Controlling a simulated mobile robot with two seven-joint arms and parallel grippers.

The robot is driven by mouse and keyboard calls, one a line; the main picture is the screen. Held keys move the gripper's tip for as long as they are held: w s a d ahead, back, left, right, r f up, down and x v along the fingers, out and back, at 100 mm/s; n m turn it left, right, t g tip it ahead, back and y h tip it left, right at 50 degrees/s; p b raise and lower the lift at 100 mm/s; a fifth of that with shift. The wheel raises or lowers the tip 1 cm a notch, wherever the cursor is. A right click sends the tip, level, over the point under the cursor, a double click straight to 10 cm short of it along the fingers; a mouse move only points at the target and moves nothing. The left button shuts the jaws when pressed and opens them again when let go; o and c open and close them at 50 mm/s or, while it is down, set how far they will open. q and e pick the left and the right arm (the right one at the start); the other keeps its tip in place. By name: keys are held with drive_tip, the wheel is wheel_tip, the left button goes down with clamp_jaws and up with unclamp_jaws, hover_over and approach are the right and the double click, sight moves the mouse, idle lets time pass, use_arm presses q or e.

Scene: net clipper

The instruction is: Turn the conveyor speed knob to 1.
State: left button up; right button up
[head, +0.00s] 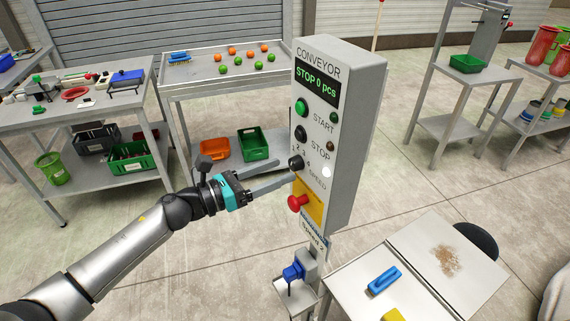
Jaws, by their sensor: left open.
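The grey conveyor control box (345,140) stands in the middle of the head view, and its display (318,88) reads "STOP 0 pcs". The black speed knob (296,162) is low on its front, with small numbers around it and the word SPEED beside it. I cannot tell which number the knob points at. My left gripper (286,169) comes in from the left, open, with its two long grey fingers apart and their tips close to the knob. I cannot tell if they touch it. Nothing is between the fingers. My right gripper is not in view.
Above the knob are a green start button (301,107) and a black stop button (300,133). A red mushroom button (298,202) on a yellow plate sits just below the fingers. A blue vise-like item (293,272) is under the box. Tables stand behind and at lower right.

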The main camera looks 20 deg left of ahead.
sight(296, 163)
use_arm(q)
drive_tip(key=shift+x, duration=1.3)
clamp_jaws()
